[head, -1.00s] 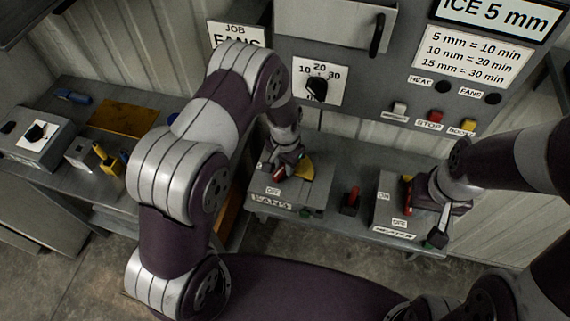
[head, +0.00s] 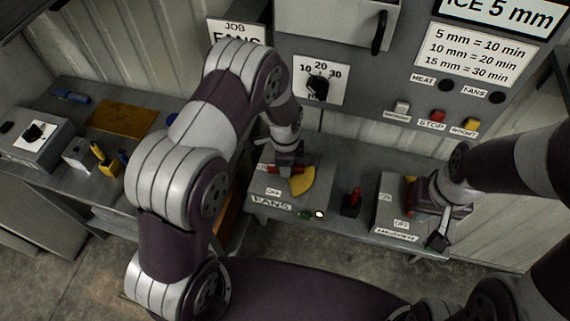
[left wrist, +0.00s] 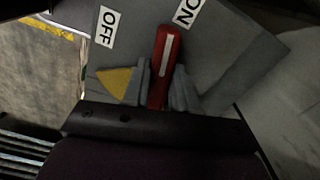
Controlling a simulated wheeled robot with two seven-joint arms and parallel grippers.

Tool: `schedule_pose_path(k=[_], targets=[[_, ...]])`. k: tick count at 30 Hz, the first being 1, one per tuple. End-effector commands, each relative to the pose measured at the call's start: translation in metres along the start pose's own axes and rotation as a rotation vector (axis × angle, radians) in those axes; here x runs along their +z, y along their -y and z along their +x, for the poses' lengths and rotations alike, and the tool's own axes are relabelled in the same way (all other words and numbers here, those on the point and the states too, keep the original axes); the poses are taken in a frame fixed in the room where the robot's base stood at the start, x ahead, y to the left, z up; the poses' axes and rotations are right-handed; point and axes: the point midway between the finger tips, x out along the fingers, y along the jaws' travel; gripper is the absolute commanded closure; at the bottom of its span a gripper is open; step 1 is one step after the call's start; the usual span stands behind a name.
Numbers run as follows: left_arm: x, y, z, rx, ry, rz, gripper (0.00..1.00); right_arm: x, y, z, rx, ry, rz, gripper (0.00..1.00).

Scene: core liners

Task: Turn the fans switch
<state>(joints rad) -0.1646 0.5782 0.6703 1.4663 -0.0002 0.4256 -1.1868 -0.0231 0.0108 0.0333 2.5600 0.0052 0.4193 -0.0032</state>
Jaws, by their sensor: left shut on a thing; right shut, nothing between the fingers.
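The fans switch is a grey box (head: 290,203) with a FANS label, an OFF label and a yellow sector (head: 301,181) on top. Its red handle (head: 277,169) points left in the head view. In the left wrist view the red handle (left wrist: 167,55) stands between the fingers, its tip beside the ON label (left wrist: 187,13) and away from the OFF label (left wrist: 107,27). My left gripper (head: 288,166) is shut on this handle. A small lamp (head: 320,214) on the box front glows white. My right gripper (head: 432,202) is shut and empty over the heater box.
The heater box (head: 394,222) stands right of the fans box, with a small red-topped item (head: 352,202) between them. The control panel (head: 380,85) with dial and buttons is behind. A side bench (head: 75,100) at left holds several small things.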

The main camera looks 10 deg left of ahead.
Motion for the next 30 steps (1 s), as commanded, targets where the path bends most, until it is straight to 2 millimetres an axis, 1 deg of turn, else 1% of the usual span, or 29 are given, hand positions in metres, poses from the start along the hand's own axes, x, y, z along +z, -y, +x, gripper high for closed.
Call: schedule_pose_path(k=[6,12,20,30], targets=[[-0.0002,-0.0010,0.0014,0.002,0.000,0.140,1.00,0.0003,0.0000,0.0022,0.000,0.000,0.000,1.00],[-0.0001,-0.0013,0.0015,0.003,0.000,0.221,1.00,0.0004,0.0000,0.0029,0.000,0.000,0.000,1.00],[0.0000,-0.0017,0.0016,0.004,0.001,0.267,1.00,0.0004,0.0000,0.0033,0.000,0.000,0.000,1.00],[0.0003,-0.0027,0.0027,0.007,0.002,0.272,1.00,0.0004,0.0000,0.0035,0.000,0.000,0.000,1.00]])
